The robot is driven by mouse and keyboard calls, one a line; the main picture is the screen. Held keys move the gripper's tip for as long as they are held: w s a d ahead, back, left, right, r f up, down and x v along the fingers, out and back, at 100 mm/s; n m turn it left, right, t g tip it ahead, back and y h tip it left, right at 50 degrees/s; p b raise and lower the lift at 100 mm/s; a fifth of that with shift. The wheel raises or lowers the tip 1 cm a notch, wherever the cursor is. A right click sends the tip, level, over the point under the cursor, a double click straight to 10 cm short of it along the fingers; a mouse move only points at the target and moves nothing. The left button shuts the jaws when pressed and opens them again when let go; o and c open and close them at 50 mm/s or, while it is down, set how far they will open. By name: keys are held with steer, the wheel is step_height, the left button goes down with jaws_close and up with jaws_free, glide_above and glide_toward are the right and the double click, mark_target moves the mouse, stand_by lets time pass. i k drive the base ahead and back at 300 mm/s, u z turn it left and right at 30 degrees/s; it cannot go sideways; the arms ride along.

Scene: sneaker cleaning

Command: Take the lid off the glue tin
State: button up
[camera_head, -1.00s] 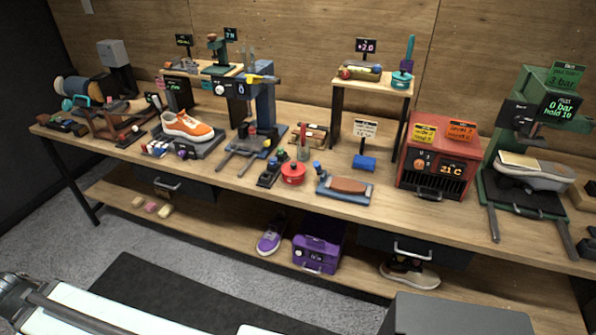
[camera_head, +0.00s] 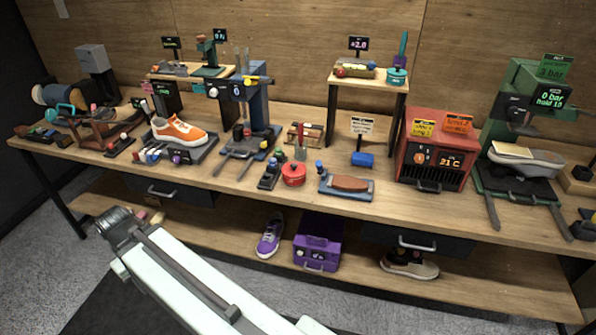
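A round red tin (camera_head: 293,174) stands near the front edge of the bench, left of the middle; it looks like the glue tin. A red lid with a small dark knob appears to sit on top of it. A teal tin (camera_head: 396,77) stands on the small raised shelf; I cannot read a label on either. My white arm link crosses the lower left, in front of and below the bench. My gripper is not in view, and nothing is seen touching the red tin.
A dark rack of small bottles (camera_head: 270,174) stands just left of the red tin. A block with a brown pad (camera_head: 348,184) lies to its right. A blue press (camera_head: 254,105) and a red heater box (camera_head: 433,150) flank the area. The bench front edge is close.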

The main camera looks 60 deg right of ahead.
mark_target(292, 170)
steer(key=z, duration=0.15)
steer(key=i, duration=1)
steer(key=u, duration=0.1)
